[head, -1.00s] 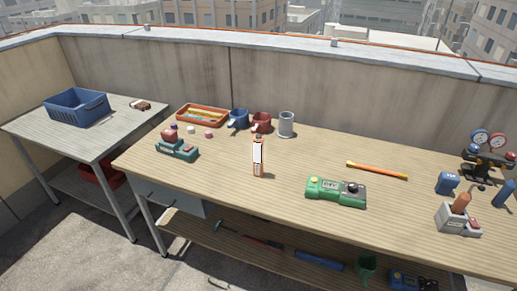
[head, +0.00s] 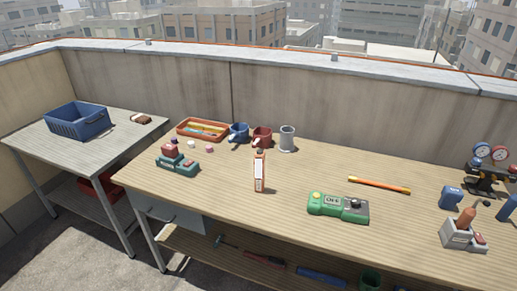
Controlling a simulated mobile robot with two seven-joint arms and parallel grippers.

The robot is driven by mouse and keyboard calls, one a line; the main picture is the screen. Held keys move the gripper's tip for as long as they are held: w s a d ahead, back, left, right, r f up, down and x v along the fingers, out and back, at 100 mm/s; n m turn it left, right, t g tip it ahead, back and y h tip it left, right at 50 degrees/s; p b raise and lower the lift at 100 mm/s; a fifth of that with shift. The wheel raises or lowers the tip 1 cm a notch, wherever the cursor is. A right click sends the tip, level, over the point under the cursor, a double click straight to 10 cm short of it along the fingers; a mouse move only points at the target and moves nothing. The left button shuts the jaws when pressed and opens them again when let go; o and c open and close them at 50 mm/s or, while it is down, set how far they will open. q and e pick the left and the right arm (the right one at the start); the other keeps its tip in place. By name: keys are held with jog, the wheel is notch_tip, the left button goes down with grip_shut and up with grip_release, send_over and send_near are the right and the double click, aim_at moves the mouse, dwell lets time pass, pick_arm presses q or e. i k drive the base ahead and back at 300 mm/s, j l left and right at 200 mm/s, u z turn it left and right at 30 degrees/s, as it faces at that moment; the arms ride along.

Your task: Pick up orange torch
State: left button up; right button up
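A slim orange rod with yellow ends (head: 379,184) lies flat on the wooden workbench (head: 300,225), right of centre. An upright orange canister with a white label (head: 259,172) stands near the bench's middle. A grey holder (head: 460,236) at the right carries an orange-brown handled tool (head: 466,216). I cannot tell for certain which of these is the orange torch. Neither of my grippers shows in the head view.
A green meter (head: 338,206) lies right of the canister. A teal-and-red device (head: 177,162), an orange tray (head: 203,130), cups and a grey cylinder (head: 287,138) stand left and behind. Gauges (head: 490,165) stand far right. A side table holds a blue crate (head: 76,119).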

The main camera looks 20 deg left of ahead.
aim_at(260, 159)
jog(key=i+j, duration=0.2)
jog(key=j, duration=0.15)
jog(key=i+j, duration=0.2)
jog(key=j, duration=0.15)
jog(key=i+j, duration=0.25)
jog(key=j, duration=0.15)
jog(key=i+j, duration=0.2)
jog(key=j, duration=0.15)
jog(key=k+l, duration=0.25)
jog(key=k, duration=0.2)
